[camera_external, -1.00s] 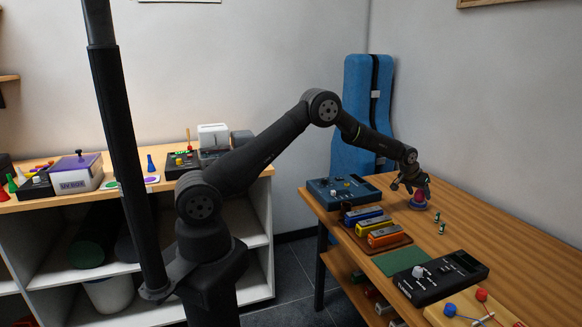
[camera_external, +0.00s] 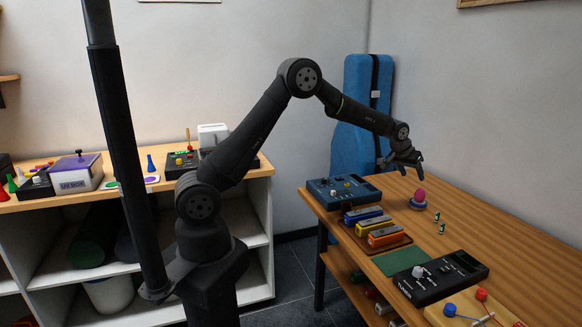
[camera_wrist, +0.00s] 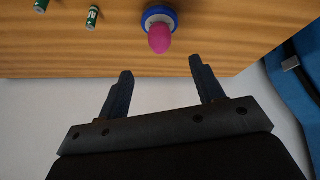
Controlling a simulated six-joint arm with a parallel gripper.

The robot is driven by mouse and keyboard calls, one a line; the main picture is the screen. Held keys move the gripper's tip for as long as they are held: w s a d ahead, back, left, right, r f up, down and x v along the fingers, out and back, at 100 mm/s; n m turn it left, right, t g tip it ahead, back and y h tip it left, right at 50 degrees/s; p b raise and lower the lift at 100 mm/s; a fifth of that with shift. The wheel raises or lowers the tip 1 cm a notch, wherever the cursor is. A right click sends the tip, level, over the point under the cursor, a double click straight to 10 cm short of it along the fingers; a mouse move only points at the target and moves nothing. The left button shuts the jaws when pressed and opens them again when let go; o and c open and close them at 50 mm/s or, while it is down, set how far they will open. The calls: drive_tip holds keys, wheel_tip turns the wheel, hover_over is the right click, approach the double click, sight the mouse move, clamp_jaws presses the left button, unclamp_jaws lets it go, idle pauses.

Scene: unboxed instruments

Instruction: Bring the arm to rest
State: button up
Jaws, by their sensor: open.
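My gripper (camera_external: 406,166) is raised above the back of the wooden table (camera_external: 520,240) in the external view. In the wrist view my gripper (camera_wrist: 160,85) shows two dark fingers spread apart with nothing between them. A pink egg-shaped thing (camera_external: 420,194) stands upright on a round blue-rimmed base (camera_external: 417,205), below my gripper and apart from it. In the wrist view the pink thing (camera_wrist: 159,38) and its base (camera_wrist: 168,12) lie beyond the fingertips.
A blue box (camera_external: 343,191), colored harmonica-like blocks (camera_external: 368,224) and a black tuner (camera_external: 440,277) are on the table. A blue case (camera_external: 358,110) stands in the corner. A shelf (camera_external: 130,200) stands left.

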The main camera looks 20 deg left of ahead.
sight(418, 192)
drive_tip(key=x, duration=1.2)
drive_tip(key=shift+f, duration=0.1)
idle(0.4)
